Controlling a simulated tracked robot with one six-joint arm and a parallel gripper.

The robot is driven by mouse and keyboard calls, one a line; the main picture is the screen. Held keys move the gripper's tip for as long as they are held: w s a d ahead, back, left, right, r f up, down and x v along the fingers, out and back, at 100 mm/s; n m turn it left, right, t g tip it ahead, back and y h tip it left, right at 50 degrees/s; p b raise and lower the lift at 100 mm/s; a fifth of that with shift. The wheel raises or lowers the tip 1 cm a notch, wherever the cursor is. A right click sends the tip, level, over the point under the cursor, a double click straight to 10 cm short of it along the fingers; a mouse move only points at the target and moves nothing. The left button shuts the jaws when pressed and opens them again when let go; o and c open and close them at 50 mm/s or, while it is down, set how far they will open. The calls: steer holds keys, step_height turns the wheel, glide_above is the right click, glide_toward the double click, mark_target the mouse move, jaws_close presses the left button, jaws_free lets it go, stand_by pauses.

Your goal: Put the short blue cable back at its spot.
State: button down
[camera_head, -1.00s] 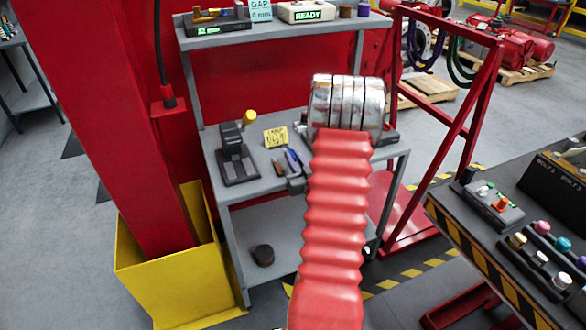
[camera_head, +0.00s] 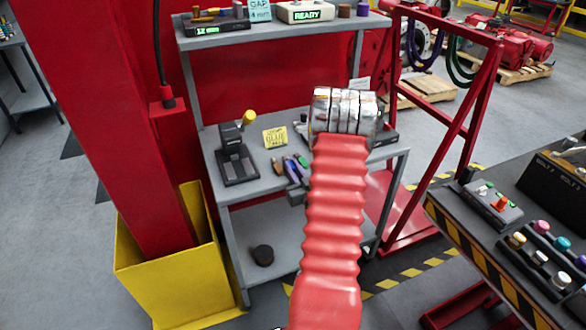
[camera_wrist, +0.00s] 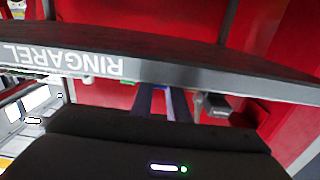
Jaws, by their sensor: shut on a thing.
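My gripper (camera_wrist: 165,105) shows in the wrist view with its two dark fingers closed around a small blue piece (camera_wrist: 169,103), which I take to be the short blue cable. Only a sliver of it shows between the fingers. In the head view the gripper itself is hidden behind my silver wrist and red sleeve, over the right part of the grey workbench (camera_head: 245,205). The cable's spot cannot be made out in either view.
On the bench stand a black device with a yellow knob (camera_head: 238,150), a yellow note (camera_head: 275,137) and several hand tools (camera_head: 291,170). A shelf edge with lettering (camera_wrist: 150,70) crosses the wrist view close above the fingers. A red frame (camera_head: 450,130) stands to the right.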

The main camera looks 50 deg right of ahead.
steer(key=shift+f, duration=0.1)
steer(key=c, duration=1.7)
jaws_free()
steer(key=v, duration=1.2)
